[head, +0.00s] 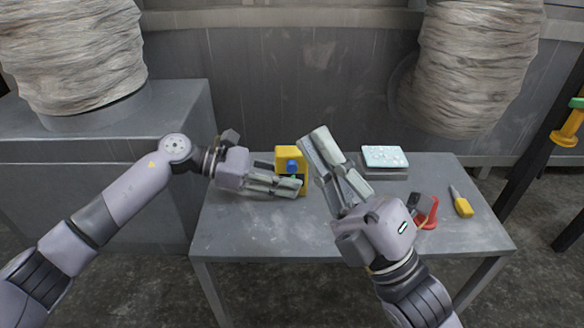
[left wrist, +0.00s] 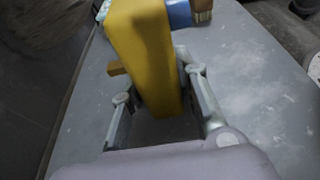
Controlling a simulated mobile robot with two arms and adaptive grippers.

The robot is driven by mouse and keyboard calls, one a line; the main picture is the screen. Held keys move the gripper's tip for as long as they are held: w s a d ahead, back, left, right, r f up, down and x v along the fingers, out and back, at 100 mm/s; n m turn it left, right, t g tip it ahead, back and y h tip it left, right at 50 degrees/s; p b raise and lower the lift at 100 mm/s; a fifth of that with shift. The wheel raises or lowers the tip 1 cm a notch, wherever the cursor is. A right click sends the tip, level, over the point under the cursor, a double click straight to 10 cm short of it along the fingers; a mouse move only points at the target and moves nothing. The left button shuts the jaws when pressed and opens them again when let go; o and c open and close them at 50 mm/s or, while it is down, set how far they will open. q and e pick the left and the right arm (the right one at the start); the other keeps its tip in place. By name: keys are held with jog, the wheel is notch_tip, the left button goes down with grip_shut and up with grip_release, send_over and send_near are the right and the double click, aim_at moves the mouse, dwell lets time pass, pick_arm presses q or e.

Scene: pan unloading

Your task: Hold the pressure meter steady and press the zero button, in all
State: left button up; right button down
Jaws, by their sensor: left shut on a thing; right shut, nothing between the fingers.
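The pressure meter (head: 288,154) is a yellow block standing on the table, with a blue round part (head: 291,166) on its front. My left gripper (head: 292,186) is shut on its lower part from the left. In the left wrist view the yellow body (left wrist: 147,50) sits between the two fingers (left wrist: 160,98), and the blue part (left wrist: 179,13) sticks out at upper right. My right gripper (head: 317,142) is shut and empty, with its tips just right of the meter. I cannot tell whether they touch it. I cannot make out which part is the zero button.
The grey table (head: 270,232) is clear at the front. A light blue-white box (head: 384,156) on a grey base stands at the back right. A red tool (head: 431,212) is beside my right wrist, and a yellow-handled tool (head: 462,205) lies near the right edge. A wall rises behind.

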aim_at(292, 167)
jog(key=a+f+n+g+h, duration=0.1)
jog(key=f+n+g+h, duration=0.1)
jog(key=f, duration=0.5)
jog(key=a+f+n+g+h, duration=0.2)
jog(key=f+n, duration=0.2)
jog(key=f, duration=0.4)
jog(key=shift+w+a+f+n, duration=0.25)
jog(key=shift+w+f+n, duration=0.05)
jog(key=shift+w+n, duration=0.1)
jog(key=shift+w+a, duration=0.1)
jog(key=shift+w, duration=4.3)
jog(key=shift+w+r, duration=0.1)
jog(key=shift+w, duration=0.05)
jog(key=shift+w, duration=0.3)
jog(key=shift+w, duration=0.5)
jog(key=shift+s, duration=0.95)
